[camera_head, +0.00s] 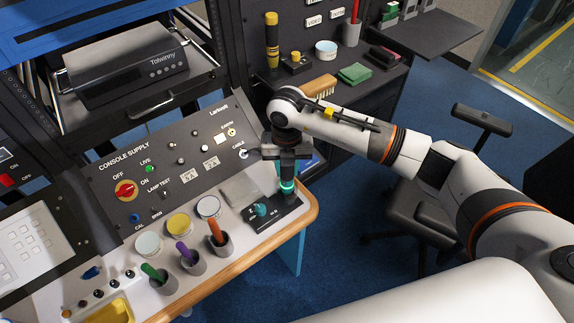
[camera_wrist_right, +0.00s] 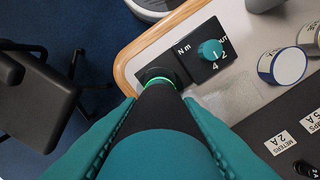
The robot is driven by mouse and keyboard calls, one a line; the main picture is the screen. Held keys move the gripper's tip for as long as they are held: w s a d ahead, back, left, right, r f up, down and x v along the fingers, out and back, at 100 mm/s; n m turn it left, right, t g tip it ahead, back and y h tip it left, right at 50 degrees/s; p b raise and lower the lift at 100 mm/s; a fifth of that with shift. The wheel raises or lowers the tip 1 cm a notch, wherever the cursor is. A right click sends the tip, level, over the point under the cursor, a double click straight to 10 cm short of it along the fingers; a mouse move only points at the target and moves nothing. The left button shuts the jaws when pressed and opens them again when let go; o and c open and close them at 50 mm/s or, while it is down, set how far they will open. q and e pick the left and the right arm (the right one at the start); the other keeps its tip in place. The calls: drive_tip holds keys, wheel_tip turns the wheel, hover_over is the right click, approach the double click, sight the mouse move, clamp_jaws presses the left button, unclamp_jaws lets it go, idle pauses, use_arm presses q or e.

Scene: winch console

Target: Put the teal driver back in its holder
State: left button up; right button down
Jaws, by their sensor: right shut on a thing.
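My right gripper (camera_head: 287,165) is shut on the teal driver (camera_head: 288,187), above the console's right front corner. In the right wrist view the driver (camera_wrist_right: 160,152) has a wide teal body and a dark lower part, between the gripper's teal pads (camera_wrist_right: 205,125). The driver points down at a green-lit round socket (camera_wrist_right: 158,76) in a black unit (camera_wrist_right: 185,50) with a teal dial (camera_wrist_right: 210,50). In the head view this unit (camera_head: 285,219) lies on the console edge. The driver's tip is hidden, so I cannot tell how deep it sits. My left gripper is not in view.
The sloped console panel (camera_head: 175,165) rises close behind. A chair (camera_head: 420,205) stands off to the right.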

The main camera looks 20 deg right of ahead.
drive_tip(key=shift+f, duration=0.4)
drive_tip(key=c, duration=1)
unclamp_jaws()
drive_tip(key=shift+o, duration=0.2)
wheel_tip(320, 180, up, 12)
drive_tip(key=b, duration=0.3)
